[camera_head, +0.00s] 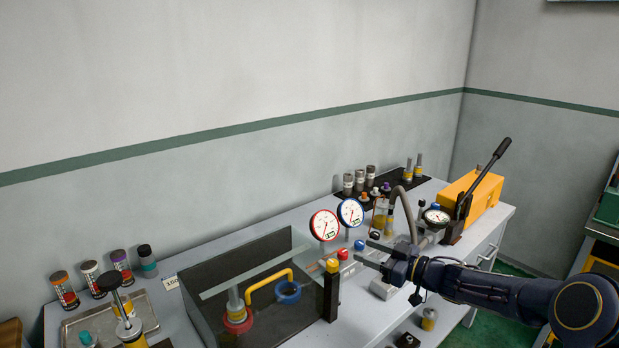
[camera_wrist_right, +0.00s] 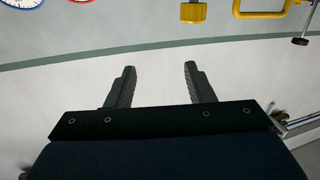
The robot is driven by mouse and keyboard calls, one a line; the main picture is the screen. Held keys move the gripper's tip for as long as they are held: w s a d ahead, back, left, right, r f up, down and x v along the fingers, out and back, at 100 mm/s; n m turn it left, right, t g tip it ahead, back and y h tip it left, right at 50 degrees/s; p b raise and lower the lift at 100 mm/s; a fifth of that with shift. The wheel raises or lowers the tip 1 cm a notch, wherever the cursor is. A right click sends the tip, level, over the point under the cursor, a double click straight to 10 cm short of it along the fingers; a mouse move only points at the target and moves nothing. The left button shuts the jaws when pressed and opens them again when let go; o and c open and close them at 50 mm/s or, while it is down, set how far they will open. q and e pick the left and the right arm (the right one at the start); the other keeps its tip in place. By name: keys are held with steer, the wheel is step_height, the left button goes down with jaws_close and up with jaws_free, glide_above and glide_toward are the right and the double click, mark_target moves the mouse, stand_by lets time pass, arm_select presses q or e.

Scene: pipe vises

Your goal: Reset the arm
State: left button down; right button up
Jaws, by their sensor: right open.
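My right arm (camera_head: 470,281) reaches in from the right over the bench. Its gripper (camera_head: 364,254) points left, close to the small valve block beside the two dial gauges. In the right wrist view the two dark fingers (camera_wrist_right: 160,70) stand apart with nothing between them. I cannot tell from the head view how high the gripper is above the bench. My left arm and gripper are not in view.
A clear-topped case (camera_head: 262,262) with a yellow handle stands left of the gripper. A red gauge (camera_head: 324,225) and a blue gauge (camera_head: 350,212) stand behind it. A yellow pump (camera_head: 480,196) with a black lever is at the right. Several canisters line the bench's left end.

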steer(key=s+d+r+m+t+h, duration=0.2)
steer(key=d+r+m+t+h, duration=0.15)
steer(key=d+r+h, duration=0.35)
steer(key=s+d+r+m+g+h, duration=0.1)
steer(key=s+d+m+h, duration=0.15)
steer(key=s, duration=0.35)
steer(key=s+d+r+m+g+h, duration=0.1)
steer(key=s+d+m+h, duration=0.1)
steer(key=s+m+h, duration=0.3)
steer(key=s+a+f+g+y, duration=0.1)
steer(key=s+a+f+g, duration=0.1)
steer(key=s, duration=0.7)
steer(key=s+a+f+g+y, duration=0.2)
steer(key=s+a+f+g, duration=0.1)
steer(key=s, duration=0.7)
steer(key=s+a+f+m+g+y, duration=0.1)
steer(key=s+a+f, duration=0.3)
steer(key=s, duration=0.6)
steer(key=shift+s+f+g+y, duration=0.15)
steer(key=shift+f+g+y, duration=0.4)
steer(key=shift+f, duration=0.4)
